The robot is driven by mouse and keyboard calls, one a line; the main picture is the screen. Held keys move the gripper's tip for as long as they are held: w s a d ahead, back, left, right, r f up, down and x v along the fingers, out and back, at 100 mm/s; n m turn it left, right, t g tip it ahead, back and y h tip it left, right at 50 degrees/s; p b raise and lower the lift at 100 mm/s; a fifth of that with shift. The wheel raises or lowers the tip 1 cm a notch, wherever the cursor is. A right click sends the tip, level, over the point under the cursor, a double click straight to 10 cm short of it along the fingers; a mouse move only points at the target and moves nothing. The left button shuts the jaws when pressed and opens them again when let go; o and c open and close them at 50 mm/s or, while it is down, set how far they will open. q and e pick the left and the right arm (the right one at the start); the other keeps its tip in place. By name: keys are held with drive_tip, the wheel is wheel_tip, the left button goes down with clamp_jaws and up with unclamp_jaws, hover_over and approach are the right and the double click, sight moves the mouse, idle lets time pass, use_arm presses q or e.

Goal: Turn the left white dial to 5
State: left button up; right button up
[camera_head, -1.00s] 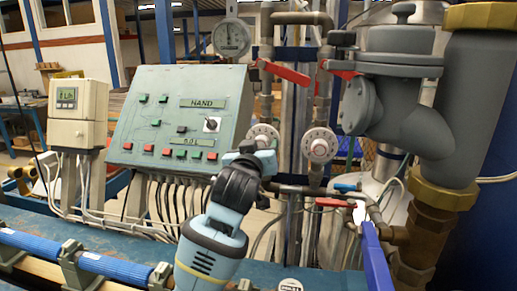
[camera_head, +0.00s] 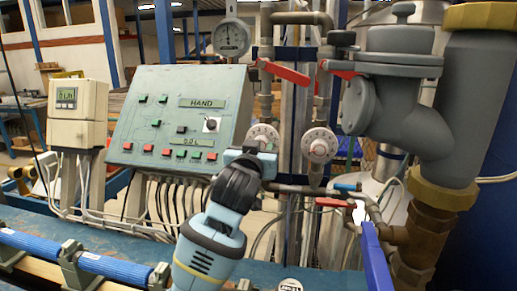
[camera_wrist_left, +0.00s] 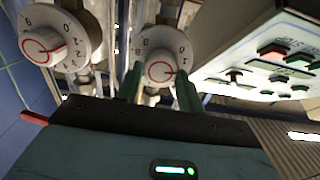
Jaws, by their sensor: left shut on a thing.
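The left white dial (camera_head: 263,134) has numbers round its rim and is partly covered by my left gripper (camera_head: 262,149) in the head view. In the left wrist view the dial (camera_wrist_left: 161,58) shows a red ring and mark at its centre. My left gripper's two green fingers (camera_wrist_left: 159,76) stand on either side of the dial's middle, shut on it. The exact reading cannot be told. The right white dial (camera_head: 319,145) stands to the right in the head view, untouched. It also shows in the left wrist view (camera_wrist_left: 50,37). My right gripper is not in view.
A green control panel (camera_head: 180,117) with buttons stands left of the dials. A round gauge (camera_head: 231,38) and red valve handles (camera_head: 285,73) are above. Large grey pipework (camera_head: 402,95) and a blue bar (camera_head: 376,258) stand to the right.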

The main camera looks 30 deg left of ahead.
use_arm(q)
drive_tip(key=shift+f+m, duration=0.2)
drive_tip(key=shift+m, duration=11.1)
drive_tip(key=shift+d, duration=0.1)
drive_tip(key=o, duration=1)
drive_tip(key=shift+s, duration=0.1)
drive_tip(key=shift+v, duration=3.75)
